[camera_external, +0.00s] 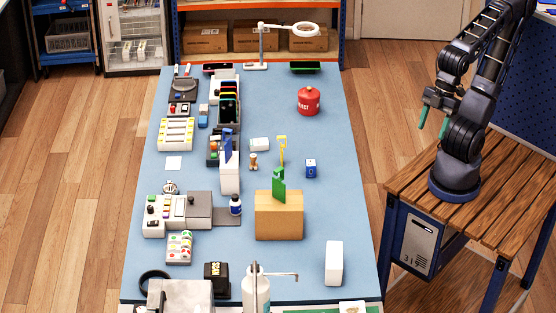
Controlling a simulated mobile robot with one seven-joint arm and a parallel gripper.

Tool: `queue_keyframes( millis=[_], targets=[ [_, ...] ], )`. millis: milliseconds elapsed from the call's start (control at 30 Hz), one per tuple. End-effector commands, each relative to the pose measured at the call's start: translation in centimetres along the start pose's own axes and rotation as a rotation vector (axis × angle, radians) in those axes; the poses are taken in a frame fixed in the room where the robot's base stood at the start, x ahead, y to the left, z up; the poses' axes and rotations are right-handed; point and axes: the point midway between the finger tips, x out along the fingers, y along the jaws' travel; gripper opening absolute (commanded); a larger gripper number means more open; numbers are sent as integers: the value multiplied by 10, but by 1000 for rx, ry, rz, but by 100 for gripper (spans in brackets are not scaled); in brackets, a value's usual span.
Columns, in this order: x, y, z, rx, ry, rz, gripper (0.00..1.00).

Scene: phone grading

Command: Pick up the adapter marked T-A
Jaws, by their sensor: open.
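My gripper (433,118) hangs open and empty at the right, with two green fingers apart. It is above the wooden stand and to the right of the blue table (345,200), away from everything on it. I cannot make out a T-A mark on anything; the lettering is too small to read. Small items near the table's middle include a white block (260,144), a blue and white cube (310,169) and a small brown and white piece (253,162). I cannot tell whether any of these is the adapter.
A tan box (279,216) with a green piece above it stands mid-table. A red canister (308,101) is at the back right, a white upright block (334,263) at the front right. Devices and trays crowd the left side. The table's right strip is mostly clear.

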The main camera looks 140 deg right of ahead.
Motion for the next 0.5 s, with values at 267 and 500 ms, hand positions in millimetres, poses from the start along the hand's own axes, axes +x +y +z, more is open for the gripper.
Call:
queue_keyframes(
  millis=[267, 500],
  targets=[
    [31, 29, -27, 234, -64, -25, 58],
    [74, 69, -50, 527, -135, -17, 58]
  ],
)
